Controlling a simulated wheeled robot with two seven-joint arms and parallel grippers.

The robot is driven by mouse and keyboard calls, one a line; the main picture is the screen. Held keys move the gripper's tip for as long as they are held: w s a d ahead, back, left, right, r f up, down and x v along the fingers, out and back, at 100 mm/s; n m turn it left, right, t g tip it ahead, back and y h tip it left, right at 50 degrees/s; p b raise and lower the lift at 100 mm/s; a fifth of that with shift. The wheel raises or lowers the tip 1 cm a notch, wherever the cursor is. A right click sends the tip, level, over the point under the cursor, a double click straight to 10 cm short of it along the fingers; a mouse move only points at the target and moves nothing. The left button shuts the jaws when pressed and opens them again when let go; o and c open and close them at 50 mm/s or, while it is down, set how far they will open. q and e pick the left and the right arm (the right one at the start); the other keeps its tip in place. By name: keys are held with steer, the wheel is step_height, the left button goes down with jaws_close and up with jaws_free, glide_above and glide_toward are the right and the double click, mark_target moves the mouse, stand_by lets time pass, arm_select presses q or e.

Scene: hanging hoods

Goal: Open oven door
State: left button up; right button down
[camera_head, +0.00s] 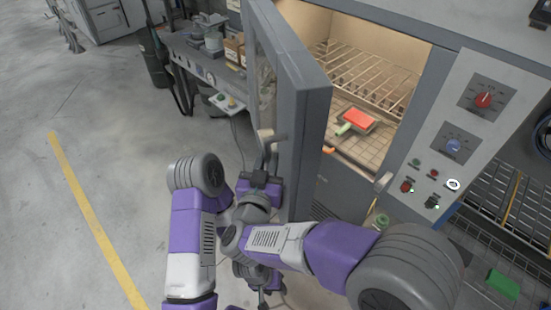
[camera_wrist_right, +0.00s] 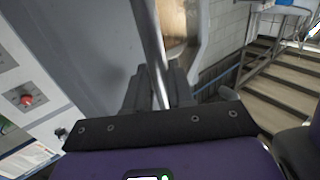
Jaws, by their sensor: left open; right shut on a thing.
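The grey oven door (camera_head: 308,110) stands swung open toward me, and the lit oven chamber (camera_head: 395,45) shows to its right. My right gripper (camera_head: 266,160) is at the outer face of the door, shut on the door handle (camera_head: 266,135). In the right wrist view the fingers (camera_wrist_right: 160,85) close around the metal handle bar (camera_wrist_right: 149,35), beside the grey door panel (camera_wrist_right: 90,50). My left gripper (camera_head: 262,295) is lower, below the right forearm, open and apart from the door. It is partly hidden by my arms.
Inside the oven are a wire rack (camera_head: 375,75) and a red block-like thing with a green handle (camera_head: 357,118). A control panel with red and blue knobs (camera_head: 483,100) is at the right. A workbench (camera_head: 205,65) stands behind the door; the floor at left is clear.

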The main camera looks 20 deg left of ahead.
steer(key=shift+w+r, duration=0.1)
steer(key=shift+r, duration=0.15)
steer(key=c, duration=1.4)
jaws_free()
steer(key=shift+o, duration=1.4)
steer(key=shift+w+a+f, duration=0.15)
steer(key=shift+w+f, duration=0.05)
steer(key=shift+w, duration=0.1)
steer(key=s+d, duration=0.1)
steer(key=s, duration=0.6)
steer(key=shift+s, duration=0.4)
